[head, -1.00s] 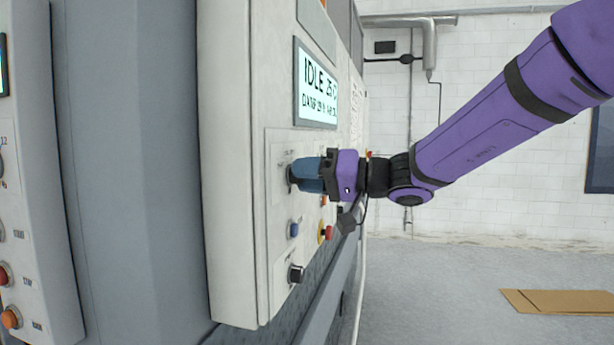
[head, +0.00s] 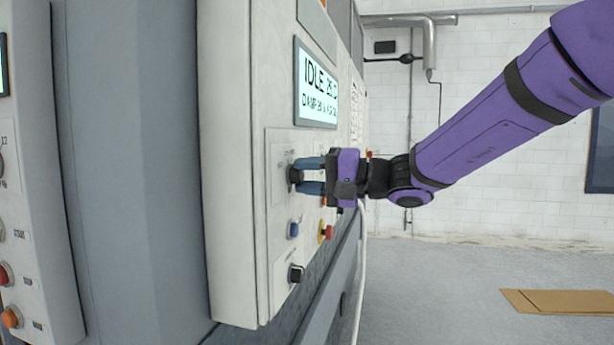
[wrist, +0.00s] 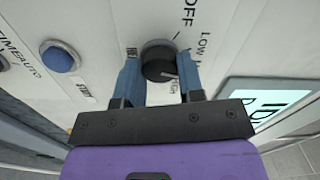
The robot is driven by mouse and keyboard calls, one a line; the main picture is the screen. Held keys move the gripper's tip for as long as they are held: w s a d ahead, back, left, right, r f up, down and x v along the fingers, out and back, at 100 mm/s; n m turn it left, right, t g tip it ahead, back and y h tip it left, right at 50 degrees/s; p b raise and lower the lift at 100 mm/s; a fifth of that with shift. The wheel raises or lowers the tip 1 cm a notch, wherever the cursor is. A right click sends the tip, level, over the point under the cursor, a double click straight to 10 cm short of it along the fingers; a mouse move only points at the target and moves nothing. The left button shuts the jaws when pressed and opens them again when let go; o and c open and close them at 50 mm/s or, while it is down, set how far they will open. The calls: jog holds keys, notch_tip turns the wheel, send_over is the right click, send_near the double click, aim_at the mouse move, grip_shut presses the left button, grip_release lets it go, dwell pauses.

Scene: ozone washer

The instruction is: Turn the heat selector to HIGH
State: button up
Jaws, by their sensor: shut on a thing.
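The heat selector is a dark round knob (head: 295,175) on the white control panel (head: 281,150). In the wrist view the knob (wrist: 158,62) sits between my two blue fingers, with OFF and LOW printed around it. Another label below it is partly hidden and appears to end in "GH". A pale mark on the knob's face points toward the lower right of the picture, near that label.
A lit display (head: 316,88) reading IDLE is above the knob. Below are a blue button (head: 294,229), a red button with a yellow ring (head: 326,232) and another black knob (head: 296,273). A second panel (head: 30,200) stands at left. Flat cardboard (head: 560,301) lies on the floor.

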jog(key=m, duration=0.4)
jog(key=shift+m, duration=0.4)
jog(key=m, duration=0.4)
jog(key=shift+f, duration=0.1)
jog(key=shift+m, duration=0.4)
jog(key=o, duration=0.9)
jog(key=v, duration=1.1)
jog(key=shift+a, duration=0.1)
